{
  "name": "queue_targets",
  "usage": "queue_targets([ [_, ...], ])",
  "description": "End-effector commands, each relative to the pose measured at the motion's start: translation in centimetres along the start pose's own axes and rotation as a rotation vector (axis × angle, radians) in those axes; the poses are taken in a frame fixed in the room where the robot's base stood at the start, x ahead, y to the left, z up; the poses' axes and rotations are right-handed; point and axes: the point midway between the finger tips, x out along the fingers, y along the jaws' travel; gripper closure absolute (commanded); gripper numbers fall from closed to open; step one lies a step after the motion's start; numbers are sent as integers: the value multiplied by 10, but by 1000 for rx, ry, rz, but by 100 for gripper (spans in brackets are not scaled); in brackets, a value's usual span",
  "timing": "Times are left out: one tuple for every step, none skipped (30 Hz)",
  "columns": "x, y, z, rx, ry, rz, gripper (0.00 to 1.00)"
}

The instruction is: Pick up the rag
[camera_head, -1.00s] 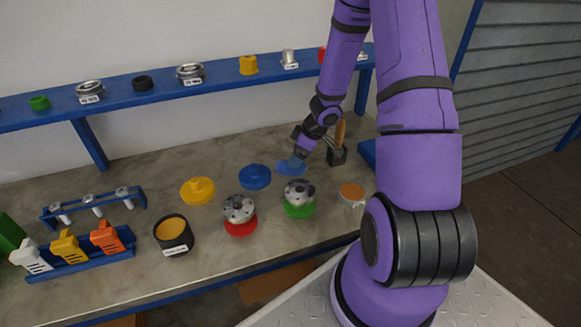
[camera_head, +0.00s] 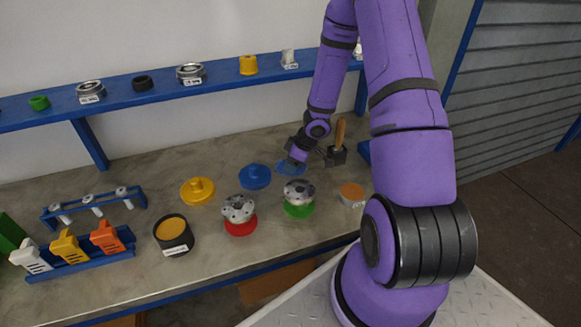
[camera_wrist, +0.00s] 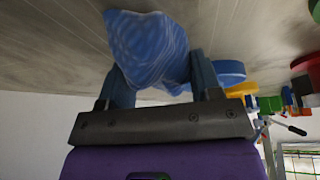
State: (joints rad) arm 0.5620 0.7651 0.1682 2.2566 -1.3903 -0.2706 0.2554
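The blue rag (camera_head: 289,168) is at the back of the workbench, right of the blue flanged piece, with my gripper (camera_head: 295,160) right at it. In the wrist view the rag (camera_wrist: 150,45) is bunched and patterned. It sits between the two fingers of my gripper (camera_wrist: 162,70) and reaches past their tips. The fingers stand apart on either side of the rag. I cannot tell whether they press on it, or whether the rag is lifted off the bench.
A dark holder with an orange-brown handled tool (camera_head: 339,140) stands close right of my gripper. A blue flange (camera_head: 255,176), yellow flange (camera_head: 197,191) and metal flanged vessels on green (camera_head: 299,210) and red (camera_head: 241,228) bases stand nearby. A blue shelf (camera_head: 130,95) runs behind.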

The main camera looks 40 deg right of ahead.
Motion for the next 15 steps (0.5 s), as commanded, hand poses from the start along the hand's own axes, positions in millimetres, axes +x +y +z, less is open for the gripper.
queue_targets([
  [0, 0, 0, 0, 0, 0, 65],
  [0, 0, 0, 0, 0, 0, 69],
  [0, 0, 0, 0, 0, 0, 69],
  [0, 0, 0, 0, 0, 0, 69],
  [0, 0, 0, 0, 0, 0, 69],
  [0, 0, 0, 0, 0, 0, 69],
  [0, 0, 0, 0, 0, 0, 69],
  [0, 0, 0, 0, 0, 0, 69],
  [-1, 0, 0, 0, 1, 0, 69],
  [-1, 0, -1, 0, 1, 0, 69],
  [-2, 0, -1, 0, 1, 0, 69],
  [-3, 0, -2, -1, 1, 0, 69],
  [-4, 0, -2, -1, 2, 0, 69],
  [-6, 0, -3, 0, 2, 0, 69],
  [-8, 0, -4, -1, 3, 0, 69],
])
